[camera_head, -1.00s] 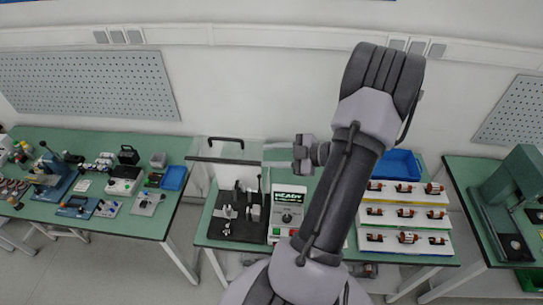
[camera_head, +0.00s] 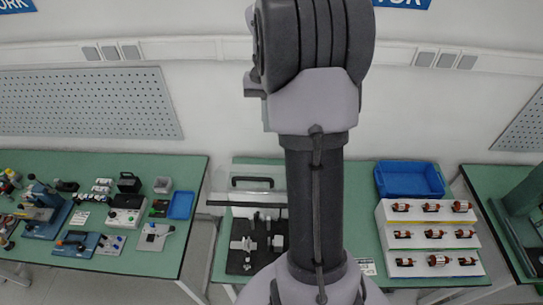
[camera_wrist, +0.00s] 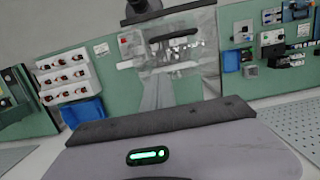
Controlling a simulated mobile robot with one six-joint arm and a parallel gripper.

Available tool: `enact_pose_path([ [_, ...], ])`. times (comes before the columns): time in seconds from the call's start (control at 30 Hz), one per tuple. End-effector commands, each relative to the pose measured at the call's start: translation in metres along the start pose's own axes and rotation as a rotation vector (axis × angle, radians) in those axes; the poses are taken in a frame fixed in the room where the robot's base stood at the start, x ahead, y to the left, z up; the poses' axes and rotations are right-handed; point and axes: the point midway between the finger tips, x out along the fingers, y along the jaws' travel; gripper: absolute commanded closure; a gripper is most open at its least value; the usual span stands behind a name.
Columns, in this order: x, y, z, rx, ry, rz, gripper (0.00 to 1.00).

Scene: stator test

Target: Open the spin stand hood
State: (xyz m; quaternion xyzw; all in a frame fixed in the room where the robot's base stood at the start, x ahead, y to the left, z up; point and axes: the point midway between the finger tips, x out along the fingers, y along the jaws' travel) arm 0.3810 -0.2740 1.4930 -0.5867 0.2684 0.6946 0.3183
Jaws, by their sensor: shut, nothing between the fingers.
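The spin stand hood is a clear cover with a black handle (camera_head: 252,182) and a dark edge bar (camera_head: 247,203). The hood's clear panel (camera_wrist: 150,75) also shows in the wrist view, upside down. The hood looks raised above the back of the black spin stand base (camera_head: 238,262); its exact angle is hard to tell. My gripper (camera_wrist: 165,118) shows as a dark bar and grey body at the bottom of the wrist view, shut and apart from the hood.
A blue bin (camera_head: 410,181) and stepped white racks of rotors (camera_head: 390,235) stand to the right on the same green table. A left table holds tools and a small blue tray (camera_head: 181,205). My arm covers the table's middle.

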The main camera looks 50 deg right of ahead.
Motion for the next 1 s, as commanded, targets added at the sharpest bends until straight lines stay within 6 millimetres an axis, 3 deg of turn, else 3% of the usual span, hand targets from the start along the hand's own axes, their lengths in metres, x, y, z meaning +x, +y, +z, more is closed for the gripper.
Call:
enact_pose_path([
  [0.47,0.098,0.000,0.004,0.008,-0.008,-0.004,1.00],
  [0.7,0.119,0.000,0.027,0.009,-0.006,-0.004,1.00],
  [1.0,0.123,0.000,0.030,0.011,-0.005,-0.005,1.00],
])
